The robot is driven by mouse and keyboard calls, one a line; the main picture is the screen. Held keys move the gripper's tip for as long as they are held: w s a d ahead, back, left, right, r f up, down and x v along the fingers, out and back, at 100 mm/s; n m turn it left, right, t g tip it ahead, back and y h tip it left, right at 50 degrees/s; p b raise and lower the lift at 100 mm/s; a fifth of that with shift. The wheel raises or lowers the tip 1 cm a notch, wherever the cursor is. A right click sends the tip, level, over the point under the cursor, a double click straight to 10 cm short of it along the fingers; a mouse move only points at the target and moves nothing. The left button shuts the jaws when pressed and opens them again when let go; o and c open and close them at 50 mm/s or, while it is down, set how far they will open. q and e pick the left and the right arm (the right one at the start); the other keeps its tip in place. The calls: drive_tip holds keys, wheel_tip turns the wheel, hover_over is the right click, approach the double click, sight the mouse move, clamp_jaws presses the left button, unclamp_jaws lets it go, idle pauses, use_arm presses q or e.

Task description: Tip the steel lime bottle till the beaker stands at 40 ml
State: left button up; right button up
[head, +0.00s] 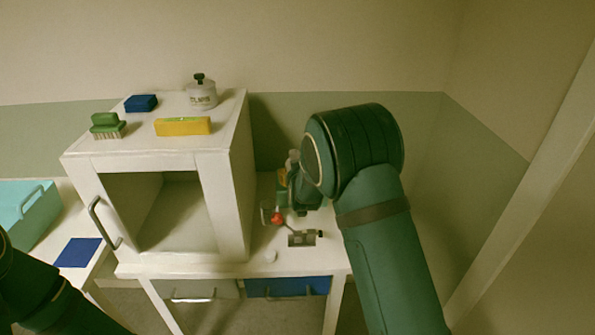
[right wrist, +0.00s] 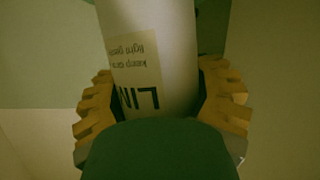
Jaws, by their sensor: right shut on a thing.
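The steel lime bottle (right wrist: 178,50) fills the middle of the right wrist view, with a pale label starting "LI" that reads upside down there. My right gripper (right wrist: 163,110) is shut on it, ridged yellow fingers on both sides. In the head view my right gripper (head: 297,190) is mostly hidden behind my arm, above the right part of the table; a small greyish piece (head: 293,157) shows above it, perhaps the bottle. I cannot make out the beaker or its level for sure. My left arm enters at lower left; its gripper is out of view.
A white open-fronted cabinet (head: 240,200) stands left of my right gripper, with a lidded jar (head: 202,94), yellow box (head: 183,126), blue block (head: 141,103) and green brush (head: 107,125) on top. A red ball (head: 278,218) and grey block (head: 301,239) are near the gripper.

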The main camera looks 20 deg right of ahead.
drive_tip(key=shift+a+r+n+h+p, duration=0.2)
drive_tip(key=shift+n+h+p, duration=0.15)
drive_tip(key=shift+n+p, duration=0.25)
drive_tip(key=shift+a+r+n+h+p, duration=0.15)
drive_tip(key=shift+n+h+p, duration=0.25)
drive_tip(key=shift+p, duration=0.4)
idle(0.7)
drive_tip(key=shift+a+f+n+t+h+p, duration=0.2)
drive_tip(key=shift+n+t+h+p, duration=0.1)
drive_tip(key=shift+n, duration=0.25)
drive_tip(key=shift+a+f+n+t+h+p, duration=0.1)
drive_tip(key=shift+a+n+t+h+p, duration=0.15)
drive_tip(key=shift+n, duration=0.3)
drive_tip(key=shift+d+f+n, duration=0.1)
drive_tip(key=shift+d+n, duration=0.05)
drive_tip(key=shift+n, duration=0.35)
drive_tip(key=shift+d+n+h, duration=0.1)
drive_tip(key=shift+n+h, duration=0.2)
drive_tip(key=shift+d+f+n+t, duration=0.25)
drive_tip(key=shift+n+t, duration=0.1)
drive_tip(key=shift+n, duration=0.15)
drive_tip(key=shift+d+f+n+t+h+b, duration=0.2)
drive_tip(key=shift+f+n+t+h+b, duration=0.15)
drive_tip(key=shift+n+b, duration=0.55)
drive_tip(key=shift+d+r+n+t+b, duration=0.1)
drive_tip(key=shift+r+n+t+b, duration=0.2)
drive_tip(key=shift+n+b, duration=0.3)
drive_tip(key=shift+m, duration=0.3)
idle(1.0)
